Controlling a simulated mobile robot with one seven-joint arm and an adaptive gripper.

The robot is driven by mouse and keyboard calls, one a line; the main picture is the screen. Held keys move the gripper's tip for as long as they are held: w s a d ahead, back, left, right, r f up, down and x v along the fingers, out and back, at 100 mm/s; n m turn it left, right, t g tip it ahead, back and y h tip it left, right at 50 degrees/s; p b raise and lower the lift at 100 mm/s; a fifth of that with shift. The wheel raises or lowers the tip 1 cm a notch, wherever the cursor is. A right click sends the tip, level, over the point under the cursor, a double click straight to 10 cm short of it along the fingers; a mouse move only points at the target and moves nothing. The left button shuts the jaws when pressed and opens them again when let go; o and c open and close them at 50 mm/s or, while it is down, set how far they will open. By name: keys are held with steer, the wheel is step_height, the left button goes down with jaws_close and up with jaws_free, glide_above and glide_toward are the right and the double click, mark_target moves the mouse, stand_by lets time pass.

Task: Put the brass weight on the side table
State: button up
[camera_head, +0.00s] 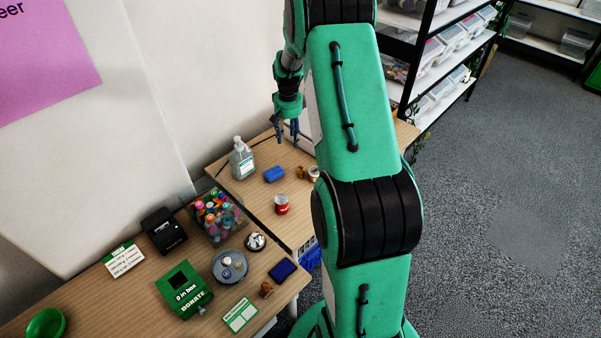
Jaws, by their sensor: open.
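My gripper (285,138) is open, with its blue fingers pointing down above the far wooden side table (245,190). Nothing shows between its fingers. A small brass-brown thing (300,172) stands on this table, below and a little right of my gripper and apart from it. It may be the brass weight, but it is too small to be sure. A round grey dish (243,274) on the near table (85,300) holds a few small things, which are also too small to name.
Near the brown thing are a blue block (274,174), a pump bottle (241,158), a red can (281,204) and a pale cup (314,173). My arm hides the side table's right part.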

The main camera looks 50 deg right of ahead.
glide_above(301, 167)
step_height(301, 167, down, 7)
steer(key=shift+a+f+m, duration=0.1)
steer(key=shift+a+m, duration=0.05)
steer(key=shift+m, duration=0.15)
steer(key=shift+f, duration=0.1)
steer(key=shift+f+b, duration=0.6)
steer(key=shift+f, duration=3.6)
steer(key=shift+f, duration=0.1)
steer(key=shift+s+f+b, duration=0.1)
steer(key=shift+f+b, duration=0.6)
steer(key=shift+f, duration=1.8)
jaws_close()
